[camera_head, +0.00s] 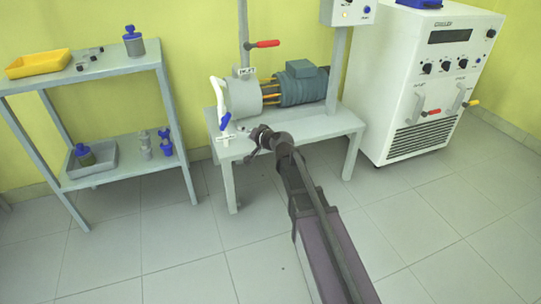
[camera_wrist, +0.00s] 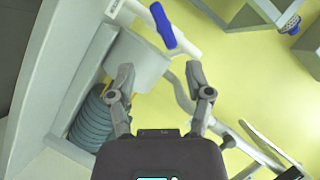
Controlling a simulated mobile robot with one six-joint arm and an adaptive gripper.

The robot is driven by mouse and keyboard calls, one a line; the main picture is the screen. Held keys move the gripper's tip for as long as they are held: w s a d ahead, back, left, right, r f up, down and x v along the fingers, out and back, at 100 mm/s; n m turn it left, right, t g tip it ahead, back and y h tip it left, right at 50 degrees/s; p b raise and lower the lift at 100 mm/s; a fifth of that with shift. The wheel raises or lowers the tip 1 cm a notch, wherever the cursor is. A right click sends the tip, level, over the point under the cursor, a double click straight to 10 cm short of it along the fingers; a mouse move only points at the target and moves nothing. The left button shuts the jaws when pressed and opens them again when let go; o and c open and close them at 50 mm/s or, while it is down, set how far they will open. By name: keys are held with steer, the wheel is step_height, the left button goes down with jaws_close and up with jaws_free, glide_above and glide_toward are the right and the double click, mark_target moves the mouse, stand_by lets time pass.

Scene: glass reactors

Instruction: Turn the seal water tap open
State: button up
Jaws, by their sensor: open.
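The tap with a blue lever (camera_head: 225,121) sits on a white pipe (camera_head: 217,95) at the left front of the pump. Its blue lever also shows in the wrist view (camera_wrist: 163,25), lying slantwise near the top, beyond my fingertips. I take this as the seal water tap; its label is too small to read. My gripper (camera_head: 255,140) is just right of the tap in the head view, over the bench. In the wrist view my gripper (camera_wrist: 160,75) is open and empty, its two fingers apart, not touching the lever.
The grey pump (camera_head: 243,97) and its motor (camera_head: 303,85) stand on a grey bench (camera_head: 330,122). A red-handled valve (camera_head: 263,44) is above. A shelf (camera_head: 120,70) with bottles is left, a white cabinet (camera_head: 425,85) right. Open tiled floor lies in front.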

steer(key=s+d+n+g+h+p, duration=0.3)
steer(key=s+d+g+p, duration=0.3)
steer(key=s, duration=0.7)
steer(key=shift+s+d+f+n+p, duration=0.3)
steer(key=shift+s+d+f+p, duration=0.1)
steer(key=shift+d+p, duration=0.5)
steer(key=shift+h, duration=0.3)
steer(key=s+d+f+g+h, duration=0.1)
steer(key=s+d+g+h, duration=0.1)
steer(key=s+d, duration=0.3)
steer(key=s+d+f+g+h, duration=0.2)
steer(key=s+d, duration=0.4)
steer(key=s, duration=0.3)
steer(key=shift+s+f+g+h, duration=0.2)
steer(key=shift+f+g+h, duration=0.1)
steer(key=shift+g+h, duration=0.35)
